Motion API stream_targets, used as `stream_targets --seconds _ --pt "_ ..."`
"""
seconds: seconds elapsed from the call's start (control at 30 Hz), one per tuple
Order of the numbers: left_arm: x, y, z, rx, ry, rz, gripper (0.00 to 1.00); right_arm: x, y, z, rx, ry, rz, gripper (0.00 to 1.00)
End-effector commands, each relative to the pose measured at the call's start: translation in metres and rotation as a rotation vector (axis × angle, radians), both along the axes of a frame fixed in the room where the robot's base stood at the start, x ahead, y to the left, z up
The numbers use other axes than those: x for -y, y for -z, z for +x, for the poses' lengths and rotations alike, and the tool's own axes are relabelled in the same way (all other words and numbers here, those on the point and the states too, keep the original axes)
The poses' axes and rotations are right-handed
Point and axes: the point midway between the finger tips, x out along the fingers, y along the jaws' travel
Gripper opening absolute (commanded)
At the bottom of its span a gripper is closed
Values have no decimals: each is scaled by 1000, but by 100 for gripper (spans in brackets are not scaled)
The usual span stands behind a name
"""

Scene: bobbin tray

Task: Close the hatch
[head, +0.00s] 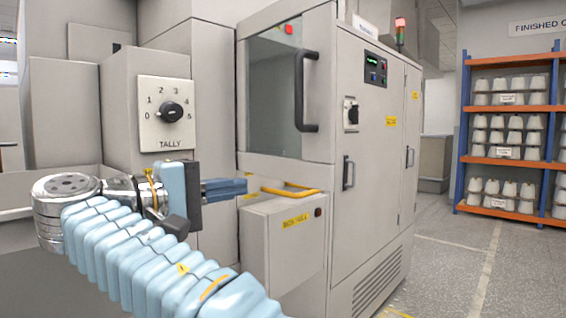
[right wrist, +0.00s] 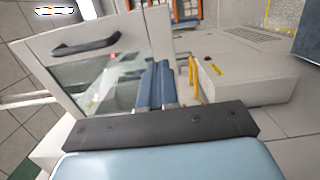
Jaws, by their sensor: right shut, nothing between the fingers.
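The hatch (head: 275,150) is a pale panel with a glass window and a black bar handle (head: 305,90), on the light grey machine. It also shows in the right wrist view (right wrist: 152,35), left of and beyond the fingers, with its handle (right wrist: 87,46) at upper left. I cannot tell how far it stands open. My right gripper (head: 224,187) is shut and empty, its blue fingers together, below and left of the hatch in the head view. Its fingers also show in the right wrist view (right wrist: 156,85), overlapping the window's edge. My left gripper is not in view.
A grey box (head: 285,250) with a yellow bar handle (head: 290,191) juts out below the hatch. A tally dial (head: 168,113) is on the left cabinet. A shelf of white bobbins (head: 510,161) stands at far right. Open floor lies right of the machine.

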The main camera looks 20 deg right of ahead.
Motion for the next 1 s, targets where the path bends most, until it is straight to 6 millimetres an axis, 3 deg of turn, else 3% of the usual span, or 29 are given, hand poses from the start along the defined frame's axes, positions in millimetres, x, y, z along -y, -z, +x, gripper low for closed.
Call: stream_targets --seconds 0.27,0.7,1.0 --pt "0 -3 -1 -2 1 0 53 17 -6 -2 11 15 6 0" --pt "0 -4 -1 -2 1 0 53 103 -5 19 14 14 3 0" --pt "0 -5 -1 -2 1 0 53 134 -5 28 14 11 3 0"
